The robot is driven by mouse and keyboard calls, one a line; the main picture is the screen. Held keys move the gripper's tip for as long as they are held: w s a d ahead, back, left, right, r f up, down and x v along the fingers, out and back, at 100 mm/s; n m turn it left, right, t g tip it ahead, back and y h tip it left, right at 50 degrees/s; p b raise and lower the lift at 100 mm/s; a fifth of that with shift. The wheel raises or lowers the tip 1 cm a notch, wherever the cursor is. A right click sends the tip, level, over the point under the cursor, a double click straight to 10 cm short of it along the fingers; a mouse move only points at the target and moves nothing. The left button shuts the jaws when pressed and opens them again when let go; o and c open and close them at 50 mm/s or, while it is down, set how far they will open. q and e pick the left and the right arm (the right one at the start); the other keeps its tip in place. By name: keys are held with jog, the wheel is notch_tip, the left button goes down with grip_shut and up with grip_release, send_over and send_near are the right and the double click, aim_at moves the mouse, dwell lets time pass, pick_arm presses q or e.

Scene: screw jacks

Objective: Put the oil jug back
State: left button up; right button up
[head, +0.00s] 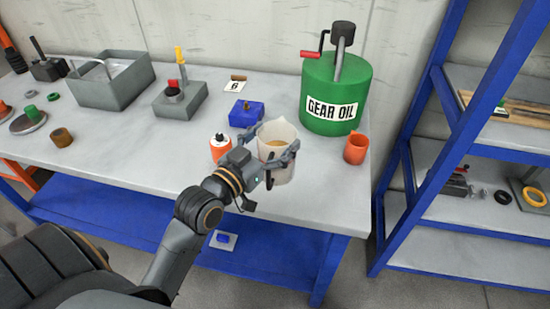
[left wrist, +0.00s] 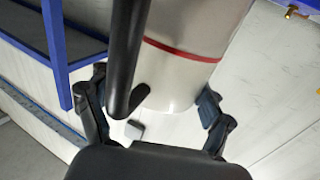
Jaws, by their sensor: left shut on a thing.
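My right gripper is not in view.
An orange cup (head: 356,149) stands right of the jug, and an orange-and-white can (head: 220,148) stands left. A blue block (head: 246,114) lies behind. A blue-framed shelf (head: 415,141) is at the right.

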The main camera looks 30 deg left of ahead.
aim_at(278, 140)
pick_arm(q)
jog(key=w+f, duration=0.1)
jog(key=w+a+f, duration=0.1)
jog(key=f, duration=0.1)
jog(key=w+f, duration=0.1)
jog(key=shift+w+a+f, duration=0.2)
jog(key=shift+a+f, duration=0.15)
jog(key=shift+a, duration=0.05)
jog(key=shift+f, duration=1.55)
jog(key=shift+f+b, duration=0.1)
jog(key=shift+b, duration=0.2)
jog(key=o, duration=1.7)
jog(key=shift+f, duration=0.1)
jog(key=shift+o, duration=0.2)
